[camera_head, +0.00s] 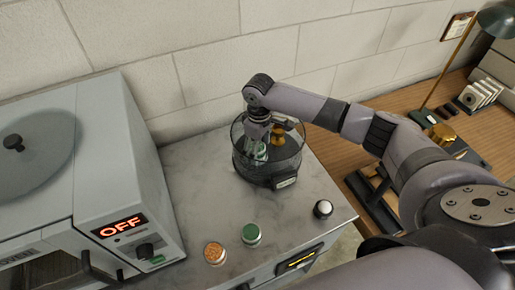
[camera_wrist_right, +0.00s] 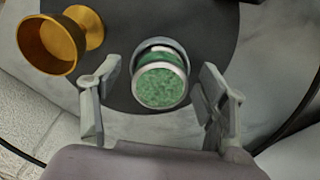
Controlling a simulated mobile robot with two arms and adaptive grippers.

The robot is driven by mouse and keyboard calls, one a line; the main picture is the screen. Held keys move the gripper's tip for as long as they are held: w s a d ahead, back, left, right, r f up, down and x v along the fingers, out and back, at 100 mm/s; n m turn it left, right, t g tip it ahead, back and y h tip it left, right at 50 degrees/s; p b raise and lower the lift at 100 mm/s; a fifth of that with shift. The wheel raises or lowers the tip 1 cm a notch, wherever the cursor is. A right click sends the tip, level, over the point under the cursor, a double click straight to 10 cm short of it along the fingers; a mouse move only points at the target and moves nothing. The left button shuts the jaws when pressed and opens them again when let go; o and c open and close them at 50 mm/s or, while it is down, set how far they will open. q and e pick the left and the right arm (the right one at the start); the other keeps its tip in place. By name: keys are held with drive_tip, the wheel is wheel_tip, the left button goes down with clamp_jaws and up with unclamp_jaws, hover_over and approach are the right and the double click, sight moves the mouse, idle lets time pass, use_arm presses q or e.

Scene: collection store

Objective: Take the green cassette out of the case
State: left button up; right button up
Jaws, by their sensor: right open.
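The green cassette (camera_wrist_right: 160,84) is a short cylinder with a speckled green top and pale rim. It is inside the round clear-walled case (camera_head: 270,174), and also shows through the wall in the head view (camera_head: 260,151). My right gripper (camera_head: 258,137) reaches down into the case from above. In the wrist view, the right gripper (camera_wrist_right: 158,74) is open, with one finger on each side of the cassette. A gap shows on both sides. My left gripper is not in view.
A gold goblet (camera_wrist_right: 63,40) stands close beside the cassette inside the case. A grey machine reading OFF (camera_head: 115,170) stands left.

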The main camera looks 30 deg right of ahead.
drive_tip(key=shift+f, duration=0.1)
drive_tip(key=shift+c, duration=0.5)
drive_tip(key=c, duration=1.2)
